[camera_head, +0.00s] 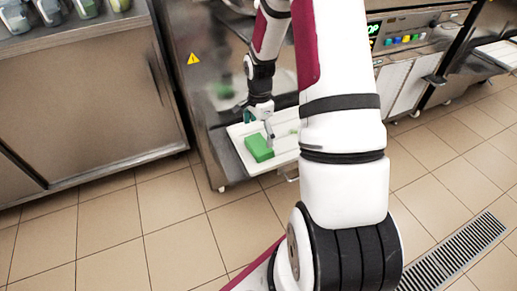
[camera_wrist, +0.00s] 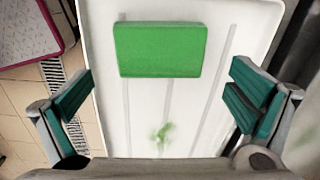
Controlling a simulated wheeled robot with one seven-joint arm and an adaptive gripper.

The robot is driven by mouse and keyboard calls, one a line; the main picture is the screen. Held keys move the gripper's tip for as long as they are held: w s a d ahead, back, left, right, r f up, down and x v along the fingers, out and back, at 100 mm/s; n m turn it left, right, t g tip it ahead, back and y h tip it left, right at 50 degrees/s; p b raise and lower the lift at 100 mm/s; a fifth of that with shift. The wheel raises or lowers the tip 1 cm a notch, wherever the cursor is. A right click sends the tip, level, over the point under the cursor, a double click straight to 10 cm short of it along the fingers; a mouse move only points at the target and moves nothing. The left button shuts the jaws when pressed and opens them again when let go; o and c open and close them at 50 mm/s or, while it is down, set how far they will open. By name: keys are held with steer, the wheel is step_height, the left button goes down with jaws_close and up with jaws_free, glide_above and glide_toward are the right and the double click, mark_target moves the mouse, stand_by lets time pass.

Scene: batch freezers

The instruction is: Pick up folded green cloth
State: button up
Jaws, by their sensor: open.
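The folded green cloth (camera_head: 259,148) is a flat green block lying on a white tray (camera_head: 236,134) at the front of a steel machine. In the wrist view the cloth (camera_wrist: 160,50) lies ahead of the fingertips, near the far end of the tray (camera_wrist: 260,20). My gripper (camera_wrist: 160,95) is open and empty, with its two teal-padded fingers spread wider than the cloth. In the head view my gripper (camera_head: 258,122) hangs just above and behind the cloth. My arm hides the right part of the tray there.
A small green mark (camera_wrist: 162,133) shows on the tray between the fingers. A steel cabinet (camera_head: 85,105) stands at the left with containers on top. A machine with coloured buttons (camera_head: 405,39) stands at the right. The tiled floor in front is clear, with a drain grate (camera_head: 455,258).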

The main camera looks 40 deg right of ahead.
mark_target(259, 144)
step_height(259, 144, down, 6)
steer(key=shift+a+r+b, duration=0.15)
steer(key=shift+b, duration=0.75)
steer(key=c, duration=0.9)
